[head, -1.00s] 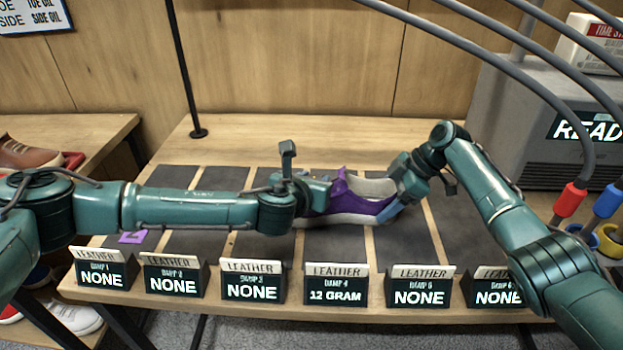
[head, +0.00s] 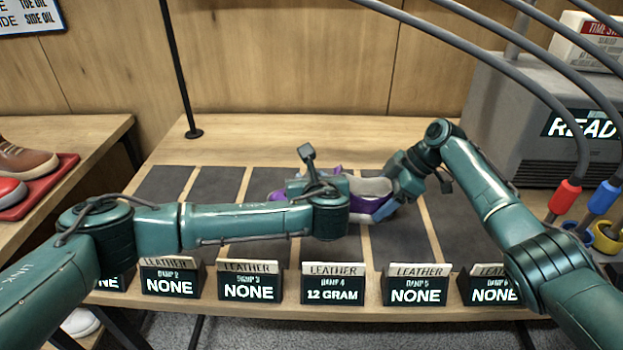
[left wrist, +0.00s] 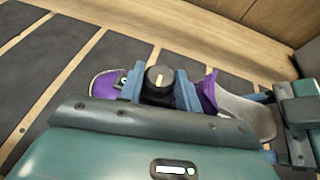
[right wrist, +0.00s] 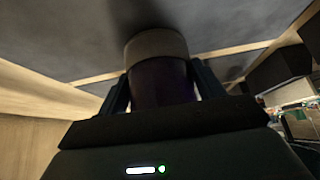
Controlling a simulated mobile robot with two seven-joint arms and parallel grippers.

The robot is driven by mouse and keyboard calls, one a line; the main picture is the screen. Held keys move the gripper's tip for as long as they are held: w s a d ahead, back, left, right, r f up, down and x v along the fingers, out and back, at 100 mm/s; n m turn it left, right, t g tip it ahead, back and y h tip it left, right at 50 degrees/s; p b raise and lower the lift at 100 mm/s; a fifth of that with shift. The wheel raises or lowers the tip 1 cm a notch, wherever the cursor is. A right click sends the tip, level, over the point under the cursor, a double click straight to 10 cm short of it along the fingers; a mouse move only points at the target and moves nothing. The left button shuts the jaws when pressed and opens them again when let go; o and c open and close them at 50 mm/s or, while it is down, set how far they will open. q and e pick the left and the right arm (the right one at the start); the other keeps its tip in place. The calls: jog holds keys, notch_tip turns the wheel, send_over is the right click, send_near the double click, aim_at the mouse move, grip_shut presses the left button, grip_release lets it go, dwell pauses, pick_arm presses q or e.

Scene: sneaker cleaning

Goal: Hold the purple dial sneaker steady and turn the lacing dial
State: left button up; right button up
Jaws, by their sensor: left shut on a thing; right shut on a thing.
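The purple sneaker (head: 372,187) lies on the dark mats at the middle of the table, its toe to the left. Its black dial (left wrist: 160,77) has a yellow mark and shows in the left wrist view. My left gripper (left wrist: 160,88) is shut on the dial, with a blue finger on each side; in the head view my left arm hides the dial and much of the shoe. My right gripper (head: 402,190) is shut on the sneaker's heel end; the right wrist view shows the heel (right wrist: 160,80) between its fingers.
A row of small "LEATHER" signs (head: 334,283) stands along the table's front edge. A grey machine (head: 500,110) stands at the back right. A thin black pole (head: 178,70) rises at the back left. A side shelf (head: 75,150) holds other shoes.

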jog(key=shift+s+a, duration=0.1)
pick_arm(q)
jog(key=o, duration=1)
jog(key=shift+s+d+r, duration=0.2)
jog(key=shift+s, duration=0.25)
jog(key=a+v, duration=0.1)
jog(key=v, duration=0.6)
jog(key=shift+d, duration=0.2)
